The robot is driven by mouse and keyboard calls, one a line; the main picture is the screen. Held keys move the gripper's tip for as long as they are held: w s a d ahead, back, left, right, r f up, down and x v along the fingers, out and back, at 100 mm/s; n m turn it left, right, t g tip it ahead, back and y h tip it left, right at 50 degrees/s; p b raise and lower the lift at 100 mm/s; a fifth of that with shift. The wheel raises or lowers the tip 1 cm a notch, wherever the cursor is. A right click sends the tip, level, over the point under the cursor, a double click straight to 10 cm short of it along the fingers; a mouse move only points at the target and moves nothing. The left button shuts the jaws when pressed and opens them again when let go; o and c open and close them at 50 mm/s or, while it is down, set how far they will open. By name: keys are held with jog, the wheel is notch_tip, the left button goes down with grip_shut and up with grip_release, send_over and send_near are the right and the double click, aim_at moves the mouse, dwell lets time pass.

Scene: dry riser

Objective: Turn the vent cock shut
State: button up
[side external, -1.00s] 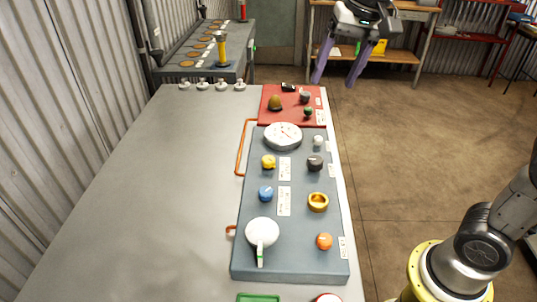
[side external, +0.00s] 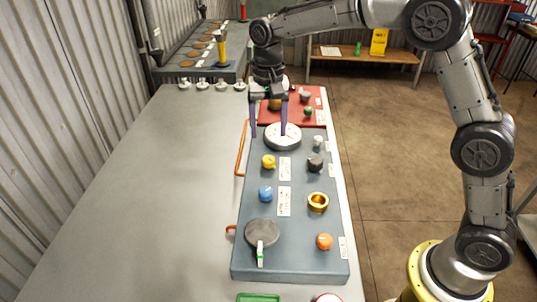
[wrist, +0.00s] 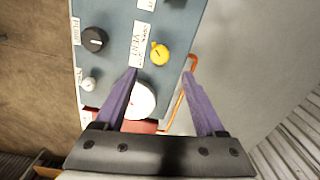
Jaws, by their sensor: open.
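The vent cock appears to be the yellow knob (side external: 268,161) on the blue-grey panel (side external: 292,240), beside a white label. In the wrist view the yellow knob (wrist: 160,54) has a small pointer, and the label (wrist: 137,44) beside it seems to read VENT. My gripper (side external: 268,134) points down over the far part of the panel, near the white gauge (side external: 289,141). In the wrist view my gripper's purple fingers (wrist: 160,73) are apart and empty, with the yellow knob just beyond their tips. The fingers do not appear to touch it.
The panel also bears a black knob (side external: 315,163), a blue knob (side external: 265,193), a brass ring (side external: 318,202), an orange knob (side external: 324,241) and a grey disc with a lever (side external: 262,233). A red panel (side external: 318,116) lies behind. An orange pipe (side external: 240,155) runs along the left edge. The left bench is clear.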

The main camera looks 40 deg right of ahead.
aim_at(268, 159)
notch_tip(268, 159, down, 9)
jog(key=shift+r, duration=0.1)
jog(key=shift+c, duration=0.2)
grip_shut()
dwell(0.4)
